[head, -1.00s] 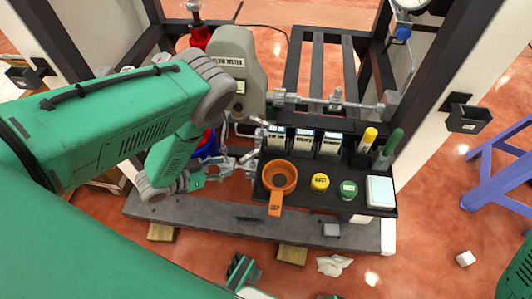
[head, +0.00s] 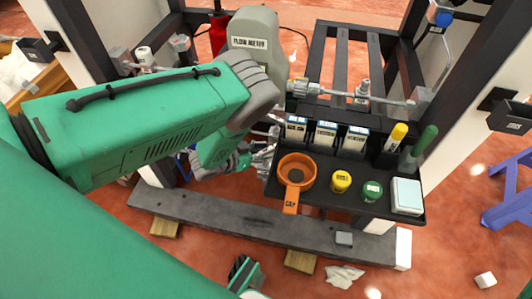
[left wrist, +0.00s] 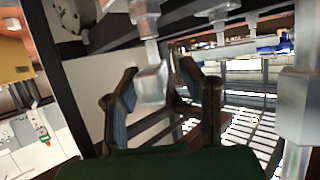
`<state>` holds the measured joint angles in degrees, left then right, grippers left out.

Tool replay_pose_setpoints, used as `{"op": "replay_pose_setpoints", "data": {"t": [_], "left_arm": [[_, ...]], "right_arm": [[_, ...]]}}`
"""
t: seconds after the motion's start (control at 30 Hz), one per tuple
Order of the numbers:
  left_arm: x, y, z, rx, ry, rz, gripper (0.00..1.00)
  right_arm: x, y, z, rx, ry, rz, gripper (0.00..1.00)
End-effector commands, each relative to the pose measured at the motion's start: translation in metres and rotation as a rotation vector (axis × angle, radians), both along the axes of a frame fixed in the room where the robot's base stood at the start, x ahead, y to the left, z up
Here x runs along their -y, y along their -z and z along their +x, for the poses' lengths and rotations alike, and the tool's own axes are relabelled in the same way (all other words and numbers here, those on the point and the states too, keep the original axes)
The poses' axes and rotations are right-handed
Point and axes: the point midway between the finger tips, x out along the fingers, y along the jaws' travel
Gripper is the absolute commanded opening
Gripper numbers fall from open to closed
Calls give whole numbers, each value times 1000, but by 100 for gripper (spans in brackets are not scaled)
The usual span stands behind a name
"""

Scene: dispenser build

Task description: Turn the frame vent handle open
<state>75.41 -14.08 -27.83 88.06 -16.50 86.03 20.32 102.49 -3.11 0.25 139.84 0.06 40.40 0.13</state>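A grey metal block on a short stem (left wrist: 152,85) hangs from a pipe fitting in the left wrist view. It looks like a valve handle, but I see no label that names it as the vent handle. My left gripper (left wrist: 163,100) is open, with one finger on each side of this block. The block shows in the gap, and I cannot tell whether either finger touches it. In the head view my left gripper (head: 262,158) is beside the black tray's left end, partly hidden by my arm.
The black tray (head: 335,202) holds an orange cup (head: 297,172), yellow and green jars, cartons and two upright tubes. A horizontal pipe with a valve (head: 362,92) runs behind it. The flow meter (head: 254,45) stands behind my arm. A grey beam (head: 225,213) lies in front.

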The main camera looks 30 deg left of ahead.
Motion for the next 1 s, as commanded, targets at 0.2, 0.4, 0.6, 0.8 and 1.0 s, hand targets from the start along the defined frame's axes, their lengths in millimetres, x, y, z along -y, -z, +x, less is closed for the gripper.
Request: {"op": "replay_pose_setpoints", "data": {"t": [0.2, 0.4, 0.6, 0.8, 1.0], "left_arm": [[3, -1, 2, 1, 1, 3, 34], [3, -1, 2, 1, 2, 4, 0], [3, -1, 2, 1, 1, 2, 0], [4, -1, 2, 0, -9, 0, 0], [2, -1, 1, -1, -38, 3, 0]], "right_arm": [[0, 0, 0, 0, -1, 0, 40], [0, 0, 0, 1, -1, 0, 40], [0, 0, 0, 0, 0, 0, 40], [0, -1, 0, 0, 0, 0, 40], [0, -3, 0, 0, -1, 0, 40]]}}
